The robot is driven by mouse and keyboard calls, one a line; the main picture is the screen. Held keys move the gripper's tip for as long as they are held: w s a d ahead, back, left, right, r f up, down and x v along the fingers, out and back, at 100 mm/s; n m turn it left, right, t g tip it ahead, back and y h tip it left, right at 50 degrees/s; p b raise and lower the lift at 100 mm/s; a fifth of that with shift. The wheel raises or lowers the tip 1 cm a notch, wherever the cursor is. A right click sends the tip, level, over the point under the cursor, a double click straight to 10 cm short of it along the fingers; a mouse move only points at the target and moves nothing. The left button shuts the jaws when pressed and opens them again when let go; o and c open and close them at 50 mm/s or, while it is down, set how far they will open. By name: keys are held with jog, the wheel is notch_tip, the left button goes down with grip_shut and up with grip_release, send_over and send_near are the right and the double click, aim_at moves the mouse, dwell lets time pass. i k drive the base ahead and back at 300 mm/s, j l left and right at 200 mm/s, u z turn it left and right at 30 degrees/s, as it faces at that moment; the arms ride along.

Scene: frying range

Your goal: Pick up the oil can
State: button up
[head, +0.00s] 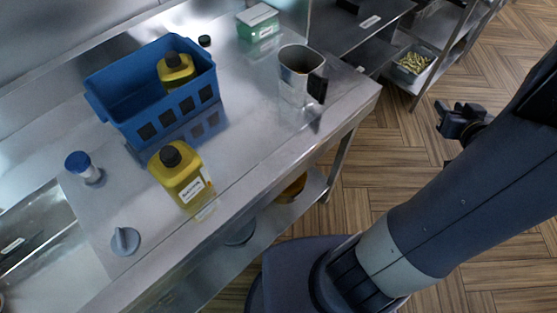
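A yellow can (182,176) with a black cap and a white label stands on the steel counter, in front of a blue crate. A second yellow can (176,71) with a black cap stands inside the blue crate (108,112), its lower part hidden by the wall. A metal jug (297,76) with a black handle stands near the counter's right end. I cannot tell from sight which one is called the oil can. My gripper (457,108) is over the floor at the right, well away from the counter. Its fingers look apart, with nothing between them.
The steel counter (258,143) also holds a blue-capped shaker (84,168), a grey knob (125,241), a small black cap (204,41) and a green-and-white box (258,23). A shelf with a bin (413,64) stands at the back right. Open wooden floor (392,143) lies between.

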aim_at(181, 172)
jog(key=k+j+u, duration=0.7)
jog(key=j+u, duration=0.1)
jog(key=u, duration=1)
